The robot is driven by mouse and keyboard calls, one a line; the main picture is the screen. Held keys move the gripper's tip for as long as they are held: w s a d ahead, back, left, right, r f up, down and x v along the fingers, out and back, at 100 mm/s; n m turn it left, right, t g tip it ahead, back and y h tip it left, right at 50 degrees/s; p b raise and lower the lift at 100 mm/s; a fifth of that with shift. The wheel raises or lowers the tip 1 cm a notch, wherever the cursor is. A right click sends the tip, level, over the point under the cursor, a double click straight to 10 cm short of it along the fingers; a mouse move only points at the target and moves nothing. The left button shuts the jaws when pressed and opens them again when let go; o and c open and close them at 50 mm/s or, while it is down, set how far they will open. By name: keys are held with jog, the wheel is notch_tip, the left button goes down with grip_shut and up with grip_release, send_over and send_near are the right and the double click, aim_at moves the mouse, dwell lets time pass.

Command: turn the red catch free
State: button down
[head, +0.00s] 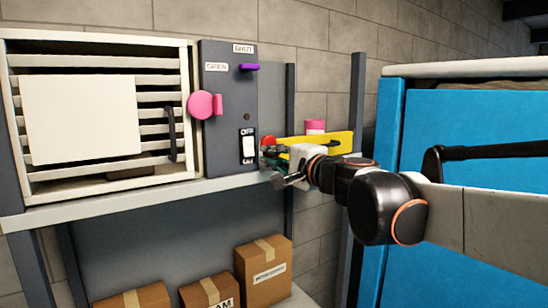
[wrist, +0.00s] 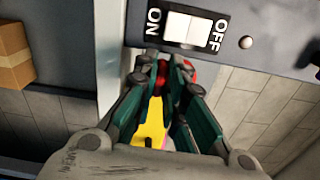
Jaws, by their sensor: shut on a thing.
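The red catch (wrist: 162,75) shows as a small red piece between my fingertips in the wrist view. Part of a rounder red piece (wrist: 206,72) shows behind the right-hand finger. My gripper (wrist: 163,68) is shut on the red catch, below the panel's on/off switch (wrist: 190,28). A yellow piece (head: 338,142) lies beside and behind my gripper; it also shows between my fingers in the wrist view (wrist: 149,125).
A slatted cabinet (head: 100,45) with a white plate (head: 80,118) stands on the shelf (head: 110,200) at left. Cardboard boxes (head: 263,271) stand below. A blue cabinet (head: 460,130) is at right.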

jog(key=shift+n, duration=0.4)
jog(key=c, duration=1.7)
grip_release()
jog(key=shift+o, duration=0.2)
jog(key=shift+w+a, duration=0.1)
jog(key=v, duration=1.2)
jog(key=shift+f, duration=0.1)
